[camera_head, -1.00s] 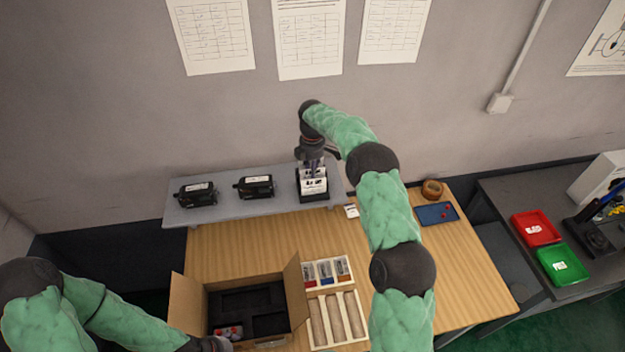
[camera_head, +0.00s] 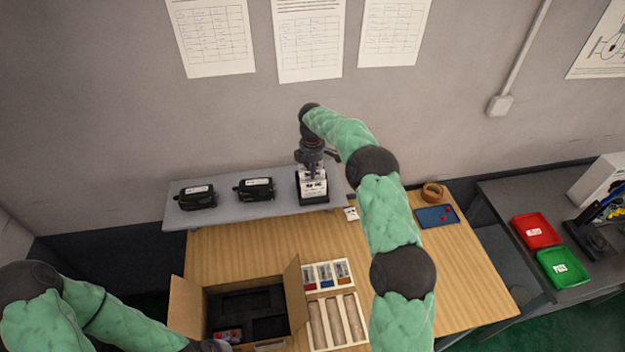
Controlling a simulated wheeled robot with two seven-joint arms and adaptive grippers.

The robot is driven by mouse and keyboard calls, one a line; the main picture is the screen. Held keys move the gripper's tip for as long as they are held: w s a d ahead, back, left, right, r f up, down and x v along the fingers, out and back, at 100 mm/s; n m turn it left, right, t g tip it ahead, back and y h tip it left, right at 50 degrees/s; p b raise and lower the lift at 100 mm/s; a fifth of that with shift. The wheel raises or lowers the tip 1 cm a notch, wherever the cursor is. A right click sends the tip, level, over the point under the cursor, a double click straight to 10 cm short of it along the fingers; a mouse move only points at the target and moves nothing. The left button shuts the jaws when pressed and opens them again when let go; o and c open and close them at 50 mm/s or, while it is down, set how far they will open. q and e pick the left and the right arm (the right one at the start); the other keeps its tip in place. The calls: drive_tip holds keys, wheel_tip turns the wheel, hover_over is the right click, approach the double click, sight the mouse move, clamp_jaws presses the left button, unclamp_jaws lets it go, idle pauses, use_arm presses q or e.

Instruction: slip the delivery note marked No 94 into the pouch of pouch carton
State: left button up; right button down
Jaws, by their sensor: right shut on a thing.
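My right gripper (camera_head: 311,168) points down over a black holder (camera_head: 314,199) on the grey shelf. It is shut on a white note (camera_head: 313,188) standing in the holder; its marking is too small to read. An open carton (camera_head: 187,305) with black foam inside stands at the front left of the wooden table. A small red and grey item lies in it. No pouch can be made out on the carton. My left gripper (camera_head: 222,346) is at the carton's front edge, and its fingers are too hidden to judge.
Two black devices (camera_head: 198,196) (camera_head: 254,188) sit on the grey shelf (camera_head: 225,212). A wooden tray (camera_head: 333,293) with small packets and cylinders stands right of the carton. A blue tablet (camera_head: 436,216) and tape roll (camera_head: 432,190) lie at the right. Red (camera_head: 535,231) and green (camera_head: 562,266) trays stand farther right.

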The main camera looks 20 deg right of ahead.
drive_tip(key=shift+r, duration=0.15)
wheel_tip(320, 180, up, 5)
drive_tip(key=p, duration=0.3)
drive_tip(key=shift+r, duration=0.1)
idle(0.5)
